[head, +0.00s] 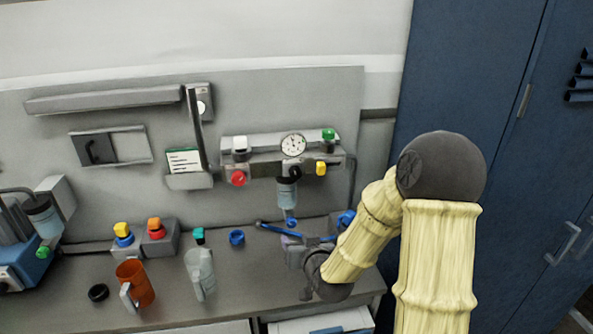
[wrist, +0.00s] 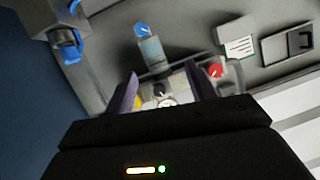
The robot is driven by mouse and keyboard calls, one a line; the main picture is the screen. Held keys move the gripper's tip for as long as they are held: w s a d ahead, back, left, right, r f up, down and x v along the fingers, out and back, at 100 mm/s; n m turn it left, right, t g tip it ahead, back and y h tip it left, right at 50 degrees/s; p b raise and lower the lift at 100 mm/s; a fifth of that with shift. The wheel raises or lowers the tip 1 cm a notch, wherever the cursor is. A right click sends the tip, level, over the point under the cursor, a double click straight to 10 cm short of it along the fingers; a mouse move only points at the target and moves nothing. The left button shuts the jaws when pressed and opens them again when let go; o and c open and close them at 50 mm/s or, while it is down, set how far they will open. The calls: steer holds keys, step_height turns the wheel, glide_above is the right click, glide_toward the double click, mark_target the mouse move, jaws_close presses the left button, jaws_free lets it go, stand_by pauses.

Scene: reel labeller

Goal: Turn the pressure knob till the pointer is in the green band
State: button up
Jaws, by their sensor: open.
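The round white gauge (head: 293,144) sits on the grey air unit on the back panel. Its dark pointer shows, but the green band is too small to make out. A black knob (head: 294,172) sits just below the gauge; I take it for the pressure knob. In the wrist view the picture is turned over, and the black knob (wrist: 160,90) and part of the gauge (wrist: 168,102) show between the fingers. My gripper (wrist: 159,75) is open and empty, facing the unit and apparently apart from it. Its fingers are not clear in the head view.
A red knob (head: 238,177) and a yellow knob (head: 321,168) flank the black knob. A clear bowl (head: 287,190) hangs below. A blue-handled lever (head: 280,230), an orange mug (head: 134,285) and a clear jug (head: 199,272) are on the bench.

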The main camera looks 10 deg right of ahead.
mark_target(296, 175)
step_height(296, 175, up, 6)
steer(key=w+d+m+t+h+p, duration=0.1)
steer(key=w+d+m+t+h, duration=0.1)
steer(key=d+m+t, duration=0.1)
steer(key=shift+w+r+t, duration=0.15)
steer(key=shift+r+t, duration=0.05)
steer(key=shift+t, duration=0.5)
steer(key=shift+w, duration=0.1)
steer(key=w+p, duration=0.7)
steer(key=w, duration=1)
steer(key=shift+w, duration=0.15)
steer(key=shift+c, duration=0.3)
steer(key=c, duration=0.9)
